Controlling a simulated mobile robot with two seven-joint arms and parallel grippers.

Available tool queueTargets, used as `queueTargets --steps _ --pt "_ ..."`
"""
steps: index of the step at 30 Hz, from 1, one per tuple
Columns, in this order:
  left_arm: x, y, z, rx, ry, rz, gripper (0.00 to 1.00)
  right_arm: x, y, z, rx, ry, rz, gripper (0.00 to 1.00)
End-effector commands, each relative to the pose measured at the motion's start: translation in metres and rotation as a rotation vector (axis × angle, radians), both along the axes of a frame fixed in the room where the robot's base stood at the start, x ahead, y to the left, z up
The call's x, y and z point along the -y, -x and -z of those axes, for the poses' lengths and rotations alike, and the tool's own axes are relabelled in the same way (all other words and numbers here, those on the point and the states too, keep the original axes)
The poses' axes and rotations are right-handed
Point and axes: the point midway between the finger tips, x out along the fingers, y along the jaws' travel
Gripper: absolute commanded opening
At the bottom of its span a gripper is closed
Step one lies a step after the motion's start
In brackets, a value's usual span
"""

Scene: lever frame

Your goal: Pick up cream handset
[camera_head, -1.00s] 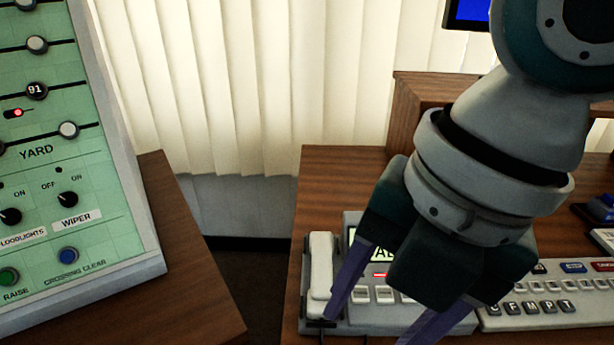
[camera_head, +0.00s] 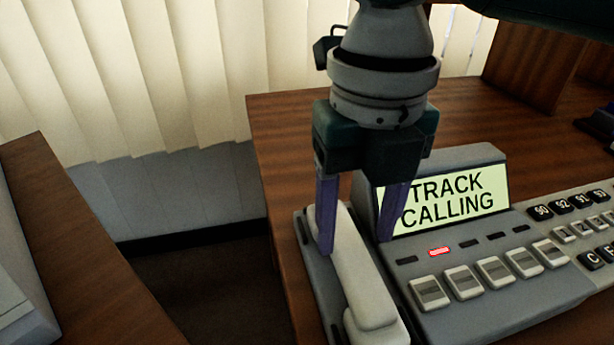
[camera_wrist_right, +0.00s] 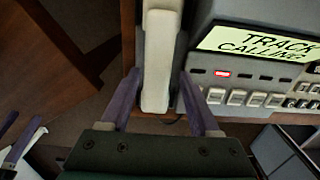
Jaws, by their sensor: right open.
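The cream handset (camera_head: 364,288) lies lengthwise in its cradle on the left side of a grey phone console. It also shows in the right wrist view (camera_wrist_right: 159,62). My right gripper (camera_head: 357,247) points down over the handset. It is open, with one purple finger on each side of the handset's upper part. The right wrist view shows the handset between the two fingers (camera_wrist_right: 158,74), with visible gaps. Purple fingers at the lower left of that view look like my left gripper (camera_wrist_right: 27,122); whether they are open is unclear.
The console's screen (camera_head: 452,202) reads "TRACK CALLING" above a lit red lamp (camera_head: 439,251) and several grey buttons. A keyboard panel (camera_head: 575,230) adjoins at the right. The wooden desk (camera_head: 285,130) ends left of the console, with a floor gap beyond.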

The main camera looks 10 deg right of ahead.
Motion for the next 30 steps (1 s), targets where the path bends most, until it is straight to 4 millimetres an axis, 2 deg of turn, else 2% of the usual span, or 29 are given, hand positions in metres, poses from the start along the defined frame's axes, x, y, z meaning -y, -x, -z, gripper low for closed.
queueTargets --steps 1,6,16,30 --pt "0.000 0.000 0.005 0.000 0.000 0.000 0.50 -0.001 0.000 0.012 -0.003 0.000 0.000 0.62" --pt "0.000 0.000 0.012 0.000 0.000 0.000 0.50 -0.002 0.000 0.036 -0.002 0.001 0.001 0.62" --pt "0.000 -0.001 0.012 0.003 0.000 -0.001 0.50 -0.002 -0.001 0.041 0.001 0.001 -0.001 0.61" --pt "0.000 -0.001 0.012 0.003 -0.001 -0.002 0.50 -0.002 -0.001 0.041 0.001 0.000 0.000 0.09"
